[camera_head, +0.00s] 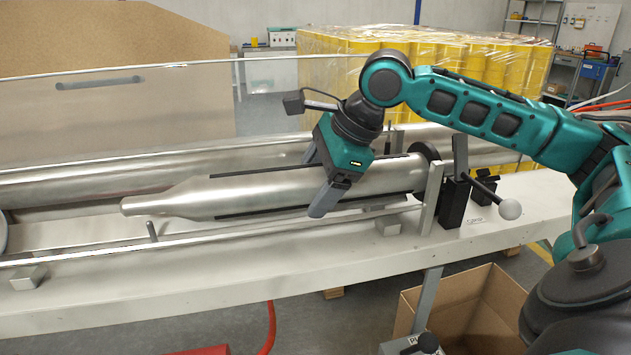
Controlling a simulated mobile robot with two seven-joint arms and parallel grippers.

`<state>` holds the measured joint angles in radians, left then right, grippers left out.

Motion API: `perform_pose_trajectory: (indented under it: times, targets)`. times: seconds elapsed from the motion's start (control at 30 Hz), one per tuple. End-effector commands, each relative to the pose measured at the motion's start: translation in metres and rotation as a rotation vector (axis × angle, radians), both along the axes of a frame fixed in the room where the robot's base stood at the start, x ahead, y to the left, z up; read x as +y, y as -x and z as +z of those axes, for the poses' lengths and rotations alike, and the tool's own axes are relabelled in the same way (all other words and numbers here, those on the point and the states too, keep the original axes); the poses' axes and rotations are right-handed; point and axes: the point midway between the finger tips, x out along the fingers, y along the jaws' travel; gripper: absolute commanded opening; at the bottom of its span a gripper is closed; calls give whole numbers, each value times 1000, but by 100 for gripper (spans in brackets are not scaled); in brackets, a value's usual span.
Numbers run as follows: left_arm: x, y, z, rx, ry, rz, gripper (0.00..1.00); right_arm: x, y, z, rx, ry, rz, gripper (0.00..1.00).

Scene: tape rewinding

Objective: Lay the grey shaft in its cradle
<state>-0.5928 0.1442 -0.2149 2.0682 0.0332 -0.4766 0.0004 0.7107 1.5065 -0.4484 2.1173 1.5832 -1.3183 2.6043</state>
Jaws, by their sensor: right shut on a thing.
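The grey shaft (256,190) is a long metallic cylinder with dark strips along it and a narrowed left end. It lies roughly level along the machine bench. My right gripper (322,184) comes down from above and is shut around the shaft right of its middle, with one finger visible on the near side. The shaft's right end is by a black disc (427,152) and an upright metal plate (432,198), next to a black block (453,203) that may be part of the cradle. Whether the shaft rests on supports is hidden. My left gripper is out of view.
A long roller (240,157) runs behind the shaft, and a thin rail (200,238) in front. An open cardboard box (490,305) is below the bench. The bench's front strip is mostly clear.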

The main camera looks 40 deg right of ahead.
Motion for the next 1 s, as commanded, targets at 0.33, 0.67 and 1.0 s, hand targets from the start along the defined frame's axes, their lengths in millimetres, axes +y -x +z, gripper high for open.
perform_pose_trajectory:
  times: [0.33,0.67,1.0]
  targets:
    - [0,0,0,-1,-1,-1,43,1,1,-3,10,0,2,100]
    - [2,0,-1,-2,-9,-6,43,3,3,-5,16,-2,7,100]
    - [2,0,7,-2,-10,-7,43,-5,16,22,19,5,3,100]
